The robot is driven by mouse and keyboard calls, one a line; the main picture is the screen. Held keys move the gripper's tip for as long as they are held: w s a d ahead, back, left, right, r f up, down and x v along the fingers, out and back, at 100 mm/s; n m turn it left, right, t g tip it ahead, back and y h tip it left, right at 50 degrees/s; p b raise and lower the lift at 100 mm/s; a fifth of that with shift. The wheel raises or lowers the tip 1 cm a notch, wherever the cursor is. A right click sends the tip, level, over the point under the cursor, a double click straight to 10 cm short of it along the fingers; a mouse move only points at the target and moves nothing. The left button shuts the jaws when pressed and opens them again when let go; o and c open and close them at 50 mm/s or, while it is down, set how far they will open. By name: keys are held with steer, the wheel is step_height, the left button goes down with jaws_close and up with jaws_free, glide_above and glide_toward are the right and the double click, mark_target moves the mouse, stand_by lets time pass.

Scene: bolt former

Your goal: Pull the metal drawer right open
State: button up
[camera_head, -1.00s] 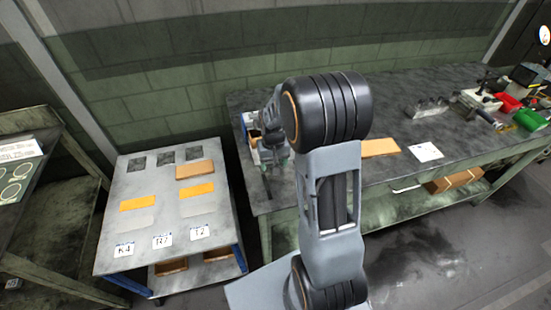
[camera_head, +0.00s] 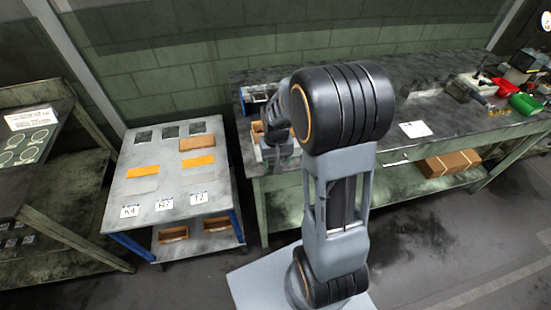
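A light handle (camera_head: 397,162) shows under the front edge of the workbench, just right of my arm; it may belong to the metal drawer. The drawer's front is mostly hidden behind my arm, and I cannot tell how far it is open. My gripper (camera_head: 281,158) hangs by the bench's left end, pointing down and left of the handle, apart from it. Its fingers are small and dark, partly covered by my wrist, so their opening is unclear.
The workbench (camera_head: 440,145) carries a compartment box (camera_head: 258,93) at left and red and green bins (camera_head: 524,103) at right. A labelled cart (camera_head: 150,195) stands left. A cardboard box (camera_head: 449,163) lies on the bench's lower shelf. The floor at front right is clear.

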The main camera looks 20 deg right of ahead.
steer(key=shift+s+f, duration=0.1)
steer(key=shift+s, duration=0.1)
steer(key=o, duration=0.9)
steer(key=shift+o, duration=0.7)
steer(key=shift+s+d, duration=0.1)
steer(key=shift+r, duration=0.3)
step_height(320, 180, up, 13)
steer(key=shift+r, duration=0.2)
